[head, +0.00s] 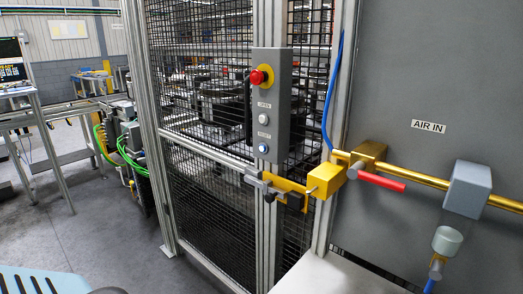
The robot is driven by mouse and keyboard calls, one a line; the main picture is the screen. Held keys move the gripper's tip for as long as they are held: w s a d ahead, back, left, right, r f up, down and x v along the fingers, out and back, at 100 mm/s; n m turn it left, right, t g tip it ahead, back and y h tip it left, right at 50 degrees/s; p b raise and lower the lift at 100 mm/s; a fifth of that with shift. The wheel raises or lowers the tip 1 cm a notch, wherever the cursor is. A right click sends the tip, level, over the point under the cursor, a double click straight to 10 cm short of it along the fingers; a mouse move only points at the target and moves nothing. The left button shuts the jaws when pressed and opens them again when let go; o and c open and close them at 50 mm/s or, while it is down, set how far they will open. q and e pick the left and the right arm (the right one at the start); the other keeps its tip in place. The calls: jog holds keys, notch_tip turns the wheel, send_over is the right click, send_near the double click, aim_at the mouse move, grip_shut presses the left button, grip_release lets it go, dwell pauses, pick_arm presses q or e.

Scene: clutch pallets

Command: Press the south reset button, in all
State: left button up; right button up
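A grey control box (282,115) is fixed upright to the post of the mesh guard fence. Its lowest button, labelled RESET, is a pale blue button (263,148) that looks lit. Above it is a whitish button (264,116) labelled OPEN. At the top is a red mushroom button (261,76) on a yellow collar. Nothing covers or touches the reset button. Whether this box is the south one cannot be told. Neither of my grippers can be made out in view.
A yellow and grey latch (290,189) sticks out below the box. A brass pipe (425,178) with a red-handled valve (381,181) runs along the right panel. A light blue object (42,281) shows at the bottom left. The grey floor (95,220) left of the fence is clear.

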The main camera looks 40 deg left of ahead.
pick_arm(q)
grip_shut()
dwell(1.5)
